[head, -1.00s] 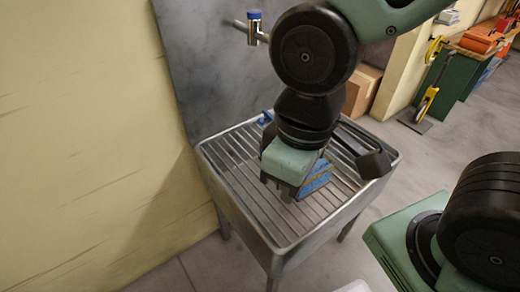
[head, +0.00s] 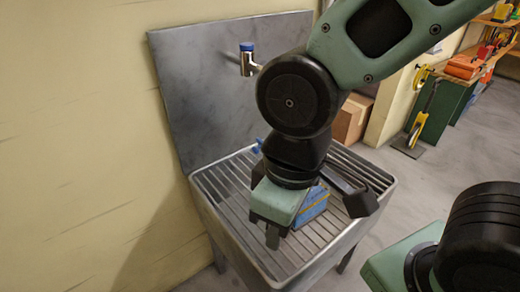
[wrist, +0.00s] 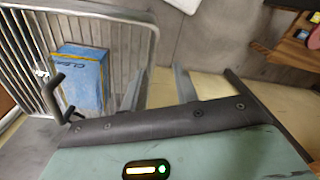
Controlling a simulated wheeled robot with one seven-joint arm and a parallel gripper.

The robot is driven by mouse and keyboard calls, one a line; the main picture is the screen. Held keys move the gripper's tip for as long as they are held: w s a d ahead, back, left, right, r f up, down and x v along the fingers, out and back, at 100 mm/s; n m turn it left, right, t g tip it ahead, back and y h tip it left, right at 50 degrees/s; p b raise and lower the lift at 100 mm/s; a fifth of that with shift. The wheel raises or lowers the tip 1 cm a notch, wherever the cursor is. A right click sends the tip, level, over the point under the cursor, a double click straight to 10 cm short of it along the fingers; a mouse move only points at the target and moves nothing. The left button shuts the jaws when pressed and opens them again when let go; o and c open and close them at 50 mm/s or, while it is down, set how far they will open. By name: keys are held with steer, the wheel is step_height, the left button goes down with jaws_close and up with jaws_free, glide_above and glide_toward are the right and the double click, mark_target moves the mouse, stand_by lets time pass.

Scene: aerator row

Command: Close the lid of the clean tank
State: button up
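A blue box (head: 312,205) with a tan or yellow patch sits on the slatted grey basin; it is partly hidden behind my gripper. In the wrist view the blue box (wrist: 80,78) shows lettering that starts "CLE", so it seems to be the clean tank. I cannot make out whether its lid is open. My gripper (head: 272,236) points down over the basin, in front and left of the box, apart from it. In the wrist view my gripper (wrist: 158,88) has its two grey fingers spread with nothing between them.
The basin (head: 222,235) has a raised rim. A dark bar with a blocky end (head: 361,203) lies at its right side. A tap with a blue cap (head: 248,60) juts from the grey back panel (head: 200,90). A cardboard box (head: 351,118) stands behind.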

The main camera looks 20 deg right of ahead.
steer(key=shift+o, duration=0.3)
steer(key=w+a+f+y, duration=0.1)
steer(key=w+a+f, duration=0.1)
steer(key=a, duration=0.4)
steer(key=w+a+f+t+y+p, duration=0.1)
steer(key=w+a+y, duration=0.1)
steer(key=a, duration=0.5)
steer(key=shift+w+a+f+n+t+y+p, duration=0.3)
steer(key=shift+w+f+n, duration=0.1)
steer(key=shift+w, duration=0.2)
steer(key=w+a+f+n+t+h+p, duration=0.1)
steer(key=w+f+t+h+p, duration=0.1)
steer(key=w+f+t+h, duration=0.65)
steer(key=s+d+r+n+t+h+p, duration=0.2)
steer(key=s+d+n+t+h, duration=0.45)
steer(key=d+t, duration=0.35)
steer(key=shift+m+g, duration=0.25)
steer(key=shift+g, duration=0.5)
steer(key=x, duration=0.5)
steer(key=p+x, duration=0.1)
steer(key=x, duration=1)
steer(key=shift+d+p, duration=0.35)
steer(key=shift+d, duration=0.05)
jaws_close()
